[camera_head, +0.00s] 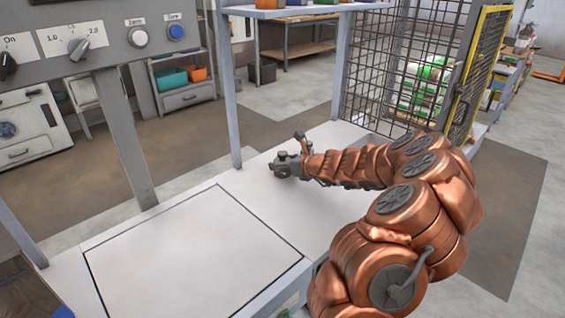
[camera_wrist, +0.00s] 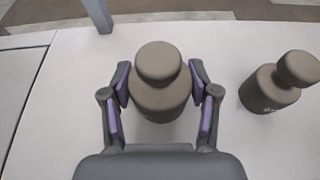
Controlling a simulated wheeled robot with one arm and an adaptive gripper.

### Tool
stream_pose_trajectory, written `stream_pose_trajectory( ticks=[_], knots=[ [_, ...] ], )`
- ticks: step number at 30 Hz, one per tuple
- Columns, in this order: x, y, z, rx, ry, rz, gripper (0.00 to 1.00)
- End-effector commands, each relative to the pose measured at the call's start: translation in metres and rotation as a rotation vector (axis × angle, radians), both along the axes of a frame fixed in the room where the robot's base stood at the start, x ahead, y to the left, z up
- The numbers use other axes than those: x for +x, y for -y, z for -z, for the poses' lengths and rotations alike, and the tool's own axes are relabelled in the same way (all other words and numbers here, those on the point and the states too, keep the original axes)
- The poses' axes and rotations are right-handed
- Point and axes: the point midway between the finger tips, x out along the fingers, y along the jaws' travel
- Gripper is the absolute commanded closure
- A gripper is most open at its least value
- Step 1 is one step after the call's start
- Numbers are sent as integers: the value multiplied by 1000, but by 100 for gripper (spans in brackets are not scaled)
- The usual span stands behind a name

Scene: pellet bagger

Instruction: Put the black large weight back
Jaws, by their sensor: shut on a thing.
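A large dark grey-brown weight (camera_wrist: 160,98) with a round knob on top stands upright between my gripper's fingers (camera_wrist: 160,100) in the wrist view. The pads with purple inner faces close on its sides. A second dark weight with a knob (camera_wrist: 272,88) stands apart to the right, with a small pale mark on its side. In the head view my gripper (camera_head: 285,165) is low over the white bench top (camera_head: 318,209), beyond the outlined square plate. There the held weight is small and hard to tell from the gripper. Whether it touches the bench is unclear.
A square plate (camera_head: 195,255) with a dark outline lies empty on the near left of the bench. A grey post (camera_head: 226,90) rises at the bench's far edge. A control panel (camera_head: 100,40) hangs upper left. A wire mesh guard (camera_head: 400,65) with a yellow-framed door stands right.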

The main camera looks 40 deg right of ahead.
Motion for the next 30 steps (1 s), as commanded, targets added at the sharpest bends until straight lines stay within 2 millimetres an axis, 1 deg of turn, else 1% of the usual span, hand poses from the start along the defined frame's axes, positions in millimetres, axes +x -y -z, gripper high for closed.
stream_pose_trajectory(
  ticks=[1, 2, 8, 9, 17, 20, 23, 30],
  knots=[
    [0, 0, 0, 0, 3, 0, 100],
    [0, 0, 0, -1, 1, 0, 37],
    [0, 0, 0, 0, 1, 0, 16],
    [0, 0, 1, 0, 0, 0, 15],
    [0, 0, 1, 0, 0, 0, 15],
    [0, 0, -2, 0, 0, 0, 15],
    [-6, 2, -5, 0, 1, 2, 15],
    [-33, 5, -15, 1, -1, 2, 15]
  ],
)
